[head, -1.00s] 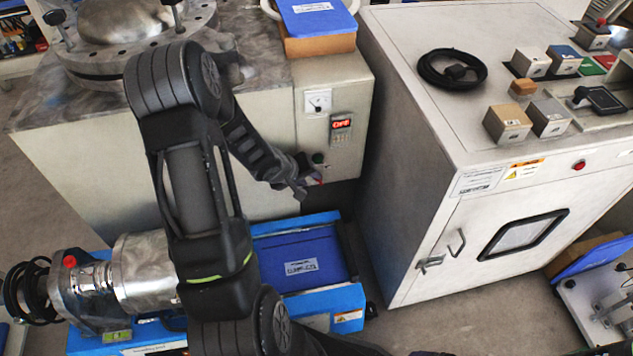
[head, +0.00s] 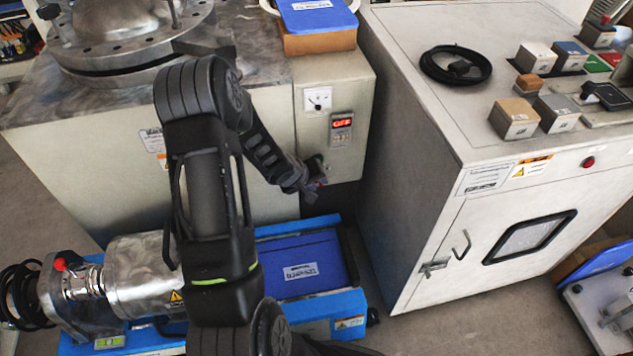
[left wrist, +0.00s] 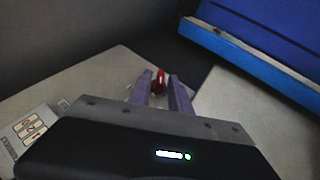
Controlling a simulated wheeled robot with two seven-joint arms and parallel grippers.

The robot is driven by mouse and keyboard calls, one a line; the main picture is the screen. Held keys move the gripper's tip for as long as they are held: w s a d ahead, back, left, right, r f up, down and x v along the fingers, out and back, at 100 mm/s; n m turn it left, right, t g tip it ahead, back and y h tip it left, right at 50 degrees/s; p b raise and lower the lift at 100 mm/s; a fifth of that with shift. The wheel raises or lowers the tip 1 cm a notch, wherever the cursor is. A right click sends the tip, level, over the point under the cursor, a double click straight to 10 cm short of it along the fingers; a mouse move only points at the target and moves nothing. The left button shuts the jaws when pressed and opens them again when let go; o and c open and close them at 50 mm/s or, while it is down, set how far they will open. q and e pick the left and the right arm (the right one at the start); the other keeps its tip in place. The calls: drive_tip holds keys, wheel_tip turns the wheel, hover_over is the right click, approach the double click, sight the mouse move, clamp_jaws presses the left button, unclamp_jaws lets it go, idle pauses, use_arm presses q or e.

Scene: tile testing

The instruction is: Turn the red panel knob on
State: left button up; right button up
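The red knob (left wrist: 159,82) shows in the left wrist view between the tips of my left gripper's two fingers (left wrist: 160,90). The fingers stand apart with the knob between them, and I see no firm grip on it. In the head view my left gripper (head: 312,188) is at the lower part of the beige control panel (head: 346,92). It hides most of the knob there; only a speck of red shows. The red display (head: 343,123) above it reads OFF. My right gripper is not in view.
A white cabinet (head: 430,190) stands close on the right of the panel, with a narrow gap between. A blue machine (head: 350,303) lies below my left gripper. A box with a blue lid (head: 318,16) sits on top of the panel unit.

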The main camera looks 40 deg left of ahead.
use_arm(q)
clamp_jaws()
drive_tip(key=shift+w+d+f+g+b, duration=0.1)
drive_tip(key=shift+g+b, duration=0.3)
drive_tip(key=shift+b, duration=0.5)
drive_tip(key=shift+w+d+m+g+y+b, duration=0.2)
drive_tip(key=shift+m+g+y+b, duration=0.2)
drive_tip(key=shift+g+y+b, duration=0.7)
drive_tip(key=shift+w+d+m+g+y+b, duration=0.15)
drive_tip(key=shift+w+m+g+y+b, duration=0.2)
drive_tip(key=shift+g+y+b, duration=0.75)
drive_tip(key=shift+w+d+m+g+y+b, duration=0.15)
drive_tip(key=shift+m+g+y+b, duration=0.35)
drive_tip(key=shift+g+y, duration=1.1)
drive_tip(key=shift+g, duration=0.4)
drive_tip(key=shift+s, duration=0.1)
